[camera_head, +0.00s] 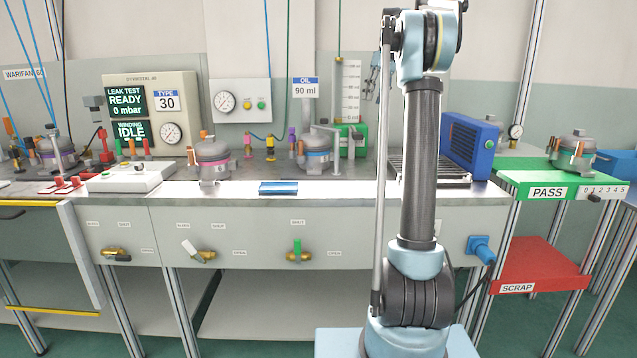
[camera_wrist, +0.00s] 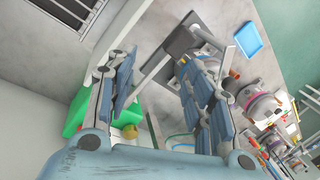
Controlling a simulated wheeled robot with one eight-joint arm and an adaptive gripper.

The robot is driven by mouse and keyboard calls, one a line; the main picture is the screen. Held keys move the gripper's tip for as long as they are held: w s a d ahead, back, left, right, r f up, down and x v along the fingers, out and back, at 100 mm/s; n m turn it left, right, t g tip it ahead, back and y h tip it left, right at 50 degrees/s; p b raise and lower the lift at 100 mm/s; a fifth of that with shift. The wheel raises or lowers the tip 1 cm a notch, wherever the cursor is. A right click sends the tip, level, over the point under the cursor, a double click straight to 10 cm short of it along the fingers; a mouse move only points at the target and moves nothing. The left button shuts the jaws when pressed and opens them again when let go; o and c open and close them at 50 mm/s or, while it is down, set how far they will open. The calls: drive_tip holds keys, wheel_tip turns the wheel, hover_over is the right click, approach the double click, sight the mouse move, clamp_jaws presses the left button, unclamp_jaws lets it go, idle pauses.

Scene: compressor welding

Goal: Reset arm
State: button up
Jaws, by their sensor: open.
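My arm rises at the right of centre in the head view, and its upper end leaves the top of the picture; a small part of my gripper may show by the wall but is unclear there. In the wrist view my gripper (camera_wrist: 160,95) is open, with its two blue-padded fingers spread apart. A grey compressor with coloured plugs (camera_wrist: 262,106) lies beyond the right finger. Another grey body is partly hidden behind that finger. Nothing is seen held between the fingers.
Compressors stand on the bench (camera_head: 340,190), one with a pink band (camera_head: 212,158). A blue tray (camera_head: 278,188) lies at the front edge. The green PASS shelf (camera_head: 520,180) holds a compressor (camera_head: 572,150); the red SCRAP shelf (camera_head: 540,265) is empty. A blue box (camera_head: 470,145) stands right of my arm.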

drive_tip(key=s+a+f+m+t, duration=0.1)
drive_tip(key=s+f, duration=0.3)
drive_tip(key=s, duration=0.5)
drive_tip(key=s+a+f+m+h, duration=0.1)
drive_tip(key=s+f, duration=0.3)
drive_tip(key=s, duration=0.4)
drive_tip(key=s+a+f+m+t, duration=0.1)
drive_tip(key=s+f, duration=0.3)
drive_tip(key=s, duration=0.5)
drive_tip(key=s+f+m, duration=0.1)
drive_tip(key=s+f, duration=0.9)
drive_tip(key=f, duration=0.3)
drive_tip(key=s+f+m+t+h, duration=0.1)
drive_tip(key=s+f, duration=1)
drive_tip(key=f, duration=0.2)
drive_tip(key=shift+s+d+f+m+t+h, duration=0.25)
drive_tip(key=shift+d+m+t+h, duration=0.05)
drive_tip(key=shift+d+m, duration=0.1)
drive_tip(key=shift+w+f, duration=0.2)
drive_tip(key=shift+w, duration=0.25)
